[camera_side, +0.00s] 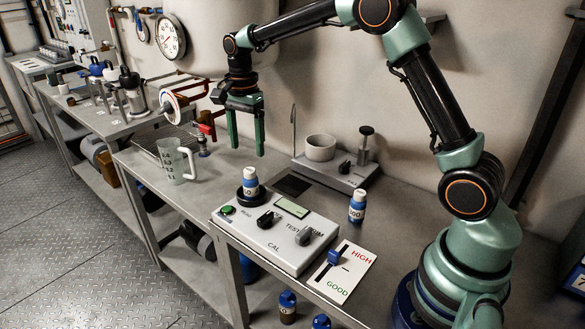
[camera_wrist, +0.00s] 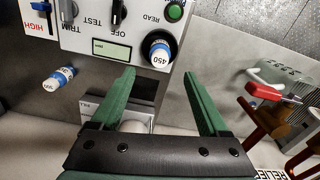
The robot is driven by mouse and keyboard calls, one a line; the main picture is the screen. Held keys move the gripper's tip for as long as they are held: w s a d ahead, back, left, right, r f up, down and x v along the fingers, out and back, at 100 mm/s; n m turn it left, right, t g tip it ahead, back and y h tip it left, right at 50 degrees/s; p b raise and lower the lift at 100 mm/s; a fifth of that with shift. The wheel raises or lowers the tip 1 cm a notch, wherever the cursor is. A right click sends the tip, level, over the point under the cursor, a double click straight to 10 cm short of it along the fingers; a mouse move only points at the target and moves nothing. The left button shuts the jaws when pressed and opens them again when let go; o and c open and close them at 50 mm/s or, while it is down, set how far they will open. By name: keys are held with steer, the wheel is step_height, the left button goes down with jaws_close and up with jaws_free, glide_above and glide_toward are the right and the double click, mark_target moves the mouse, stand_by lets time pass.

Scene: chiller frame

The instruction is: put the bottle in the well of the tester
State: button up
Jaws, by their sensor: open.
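The white tester (camera_side: 268,236) sits on the bench; its panel also shows in the wrist view (camera_wrist: 110,32). A blue-and-white bottle (camera_side: 250,180) stands upright in the black ring of the well (camera_side: 240,195) at the tester's back left corner. In the wrist view this bottle (camera_wrist: 159,54) reads 450. A second similar bottle (camera_side: 357,206) stands on the bench right of the tester, apart from it; its label in the wrist view (camera_wrist: 58,80) looks like 300. My gripper (camera_side: 247,151) is open and empty, above the bench behind the tester. Its fingers (camera_wrist: 159,73) hold nothing.
A plate with a cup (camera_side: 320,147) and a plunger stand (camera_side: 366,140) lies behind the tester. A clear jug (camera_side: 175,161) and a red-handled valve (camera_side: 205,130) are to the left. A HIGH/GOOD slider card (camera_side: 342,273) lies at the front right. More bottles (camera_side: 287,306) stand below.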

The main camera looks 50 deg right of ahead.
steer(key=shift+s+r, duration=0.15)
steer(key=shift+r, duration=0.55)
steer(key=s+r+n+t, duration=0.3)
steer(key=s+r+n, duration=0.5)
steer(key=s, duration=0.2)
steer(key=s+a+f+n+t, duration=0.1)
steer(key=s+n+t, duration=0.1)
steer(key=s+n, duration=0.6)
steer(key=s, duration=0.2)
steer(key=shift+s+a+f+t, duration=0.25)
steer(key=shift+s+t, duration=0.05)
steer(key=shift+s, duration=0.05)
